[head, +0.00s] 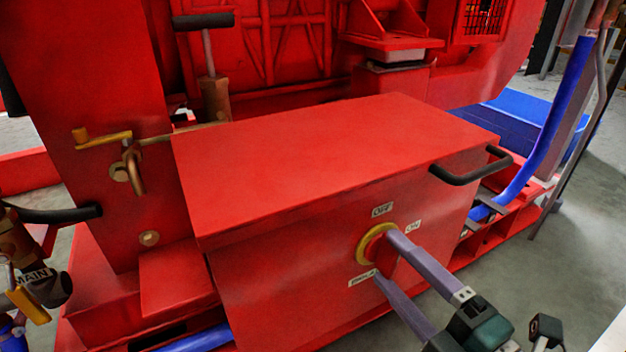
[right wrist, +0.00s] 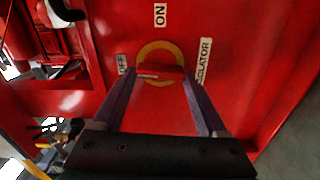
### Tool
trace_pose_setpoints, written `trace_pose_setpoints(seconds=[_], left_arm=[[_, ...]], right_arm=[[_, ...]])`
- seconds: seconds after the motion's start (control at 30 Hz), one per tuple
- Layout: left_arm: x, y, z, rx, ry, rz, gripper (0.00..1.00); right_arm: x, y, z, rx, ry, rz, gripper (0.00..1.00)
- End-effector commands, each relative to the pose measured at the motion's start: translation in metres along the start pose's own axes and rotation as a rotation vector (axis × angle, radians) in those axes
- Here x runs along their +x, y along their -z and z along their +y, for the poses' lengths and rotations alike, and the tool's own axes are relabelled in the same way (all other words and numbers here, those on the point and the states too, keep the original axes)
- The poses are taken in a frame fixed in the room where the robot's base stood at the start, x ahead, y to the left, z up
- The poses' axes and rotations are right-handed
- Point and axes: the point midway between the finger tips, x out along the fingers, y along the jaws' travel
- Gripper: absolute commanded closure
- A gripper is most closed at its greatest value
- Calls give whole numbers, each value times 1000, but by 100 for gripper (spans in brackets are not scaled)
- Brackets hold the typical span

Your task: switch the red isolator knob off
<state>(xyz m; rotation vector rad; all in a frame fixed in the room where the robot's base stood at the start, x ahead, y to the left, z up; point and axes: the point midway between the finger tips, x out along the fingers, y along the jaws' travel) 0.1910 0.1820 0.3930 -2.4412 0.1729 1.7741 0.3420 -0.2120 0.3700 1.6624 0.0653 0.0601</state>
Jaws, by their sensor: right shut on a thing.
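The red isolator knob (head: 386,257) sits on a yellow ring (head: 367,243) on the front of the red box. Around it are an OFF label (head: 382,209) above, an ON label (head: 412,227) at right and an ISOLATOR label (head: 362,278) below. My right gripper (head: 383,257) is shut on the knob, one finger on each side. In the right wrist view the knob (right wrist: 160,73) lies between the fingertips, its bar running roughly along the line between OFF and ISOLATOR. Its pointing end cannot be made out. My left gripper is not in view.
The red box (head: 330,150) has a black handle (head: 472,172) at its right end. A blue pipe (head: 550,125) rises at right. Grey floor (head: 540,270) is clear at lower right.

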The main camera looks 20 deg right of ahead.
Motion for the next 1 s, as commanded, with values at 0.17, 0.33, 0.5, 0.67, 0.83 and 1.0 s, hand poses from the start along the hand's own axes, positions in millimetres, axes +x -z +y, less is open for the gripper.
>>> trace_pose_setpoints(seconds=[0.17,0.33,0.5,0.67,0.83,1.0], left_arm=[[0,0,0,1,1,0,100],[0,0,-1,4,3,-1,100],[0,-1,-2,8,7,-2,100],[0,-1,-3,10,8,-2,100],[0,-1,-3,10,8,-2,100],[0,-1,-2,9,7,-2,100]], right_arm=[[0,0,-1,-43,2,-2,81],[0,0,-1,-58,2,-2,81],[0,0,-1,-59,2,-2,81],[0,0,-1,-58,1,-2,81],[0,0,0,-58,1,-1,6],[0,0,0,-57,0,-1,0]])
